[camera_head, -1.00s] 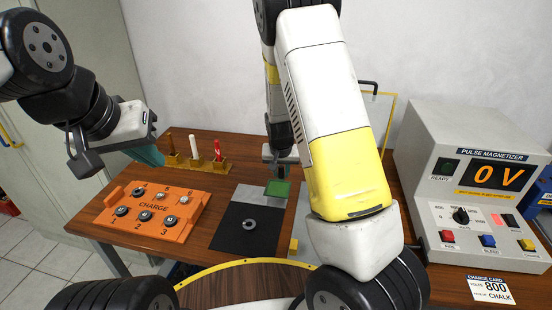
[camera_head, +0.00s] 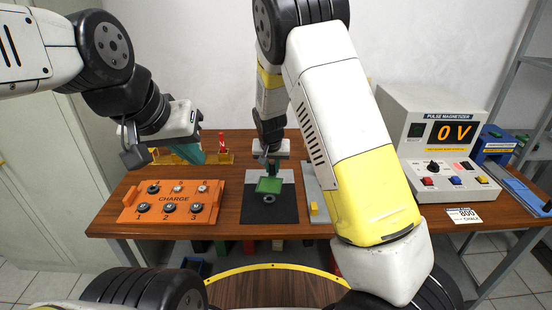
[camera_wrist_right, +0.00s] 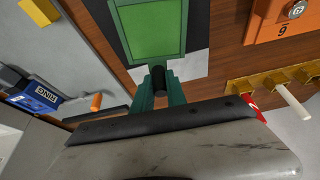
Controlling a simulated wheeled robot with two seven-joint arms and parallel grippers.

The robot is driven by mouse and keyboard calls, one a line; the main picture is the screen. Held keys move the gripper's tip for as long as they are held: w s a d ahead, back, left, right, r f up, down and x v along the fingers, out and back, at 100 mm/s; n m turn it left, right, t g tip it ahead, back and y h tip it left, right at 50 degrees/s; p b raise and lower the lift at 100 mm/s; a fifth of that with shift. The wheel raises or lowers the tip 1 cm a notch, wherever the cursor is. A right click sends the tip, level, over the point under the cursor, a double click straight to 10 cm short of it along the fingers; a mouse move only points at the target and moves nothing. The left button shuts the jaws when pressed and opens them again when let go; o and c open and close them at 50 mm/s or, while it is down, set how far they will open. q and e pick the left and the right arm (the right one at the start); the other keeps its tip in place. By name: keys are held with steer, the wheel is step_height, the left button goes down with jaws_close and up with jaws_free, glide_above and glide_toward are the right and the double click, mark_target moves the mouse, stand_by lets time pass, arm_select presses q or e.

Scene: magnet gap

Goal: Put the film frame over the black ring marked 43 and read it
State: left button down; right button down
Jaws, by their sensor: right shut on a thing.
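The film frame (camera_head: 270,185) is a green panel with a dark handle. It also shows large in the right wrist view (camera_wrist_right: 155,30). My right gripper (camera_head: 271,164), with teal fingers (camera_wrist_right: 155,90), is shut on the handle. The frame is at the far side of a small ring (camera_head: 269,199) on the black mat (camera_head: 256,217), seeming to hang above the mat; its exact height is unclear. The ring looks grey, and no number on it is readable. The ring is not visible in the wrist view. My left gripper (camera_head: 190,152) is above the table's back left; its finger gap is unclear.
An orange CHARGE tray (camera_head: 171,220) with several numbered pieces is left of the mat. Behind it is a yellow rack (camera_head: 224,158) with a red piece. The pulse magnetizer (camera_head: 446,155) showing 0 V and a charge card (camera_head: 463,215) are right. A yellow block (camera_head: 314,208) lies near the mat.

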mark_target(272, 175)
steer(key=shift+a+r, duration=0.1)
steer(key=shift+r, duration=0.05)
steer(key=shift+f, duration=2.75)
steer(key=shift+r, duration=0.1)
stand_by(0.3)
steer(key=shift+r, duration=2.95)
steer(key=shift+w, duration=0.15)
